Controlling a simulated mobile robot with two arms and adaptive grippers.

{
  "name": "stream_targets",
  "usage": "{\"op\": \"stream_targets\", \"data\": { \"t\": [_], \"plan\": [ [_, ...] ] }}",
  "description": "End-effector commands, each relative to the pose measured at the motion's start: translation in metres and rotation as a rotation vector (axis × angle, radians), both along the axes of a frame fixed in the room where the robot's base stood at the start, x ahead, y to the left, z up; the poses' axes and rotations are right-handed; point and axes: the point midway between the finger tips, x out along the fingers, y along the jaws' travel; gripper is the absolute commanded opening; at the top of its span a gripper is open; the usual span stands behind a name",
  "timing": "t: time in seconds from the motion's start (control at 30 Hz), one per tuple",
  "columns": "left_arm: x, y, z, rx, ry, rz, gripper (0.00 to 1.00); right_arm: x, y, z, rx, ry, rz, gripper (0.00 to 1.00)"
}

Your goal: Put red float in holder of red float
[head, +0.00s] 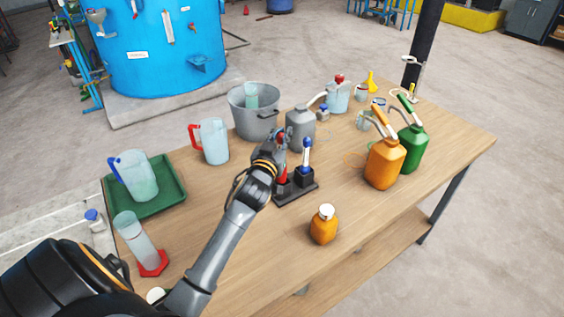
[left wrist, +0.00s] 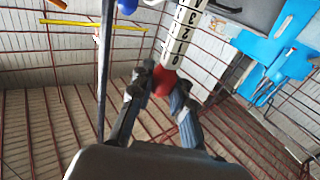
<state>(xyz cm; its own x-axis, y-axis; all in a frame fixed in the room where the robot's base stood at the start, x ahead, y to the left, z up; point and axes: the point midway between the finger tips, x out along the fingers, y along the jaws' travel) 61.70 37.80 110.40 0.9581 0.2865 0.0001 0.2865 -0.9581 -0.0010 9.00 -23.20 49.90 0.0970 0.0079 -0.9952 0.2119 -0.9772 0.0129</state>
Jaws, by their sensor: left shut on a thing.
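The red float (head: 282,173) is in my left gripper (head: 277,150), above or at the left side of the dark holder (head: 297,192). In the left wrist view, the fingers (left wrist: 163,92) are closed around the red end of the float (left wrist: 165,80). Its white stem with black numbers runs upward from there. The gripper hides part of the float in the head view, and I cannot tell whether its lower end is inside the socket. A blue float (head: 306,155) stands upright in the holder's right side. My right gripper is out of view.
A grey jug (head: 300,130) stands close behind the gripper. An orange bottle (head: 324,225) stands in front of the holder. Orange (head: 385,165) and green (head: 413,148) jugs stand to the right. A green tray (head: 165,203) lies left. The front middle of the wooden table is bare.

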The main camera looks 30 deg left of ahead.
Motion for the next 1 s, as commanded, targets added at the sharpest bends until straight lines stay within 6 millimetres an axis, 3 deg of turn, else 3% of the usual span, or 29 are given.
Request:
{"op": "stream_targets", "data": {
  "t": [0.03,0.23,0.47,0.9,0.93,1.0],
  "plan": [
    [0.0,0.0,-0.013,0.0,-0.001,-0.001,0.0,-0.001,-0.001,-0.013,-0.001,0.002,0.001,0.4],
    [0.0,-0.001,-0.023,0.0,0.0,-0.001,0.0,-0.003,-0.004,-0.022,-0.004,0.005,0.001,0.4],
    [0.0,-0.001,-0.052,0.0,0.0,-0.002,0.0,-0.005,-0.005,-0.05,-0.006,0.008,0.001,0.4],
    [0.0,-0.001,-0.056,-0.001,0.0,-0.001,0.0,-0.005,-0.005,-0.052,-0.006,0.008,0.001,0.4],
    [0.0,-0.001,-0.055,-0.001,0.0,-0.001,0.21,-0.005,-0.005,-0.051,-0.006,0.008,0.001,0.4],
    [0.0,-0.001,-0.054,-0.001,0.0,-0.001,0.35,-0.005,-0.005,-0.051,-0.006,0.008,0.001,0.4]
  ]
}}
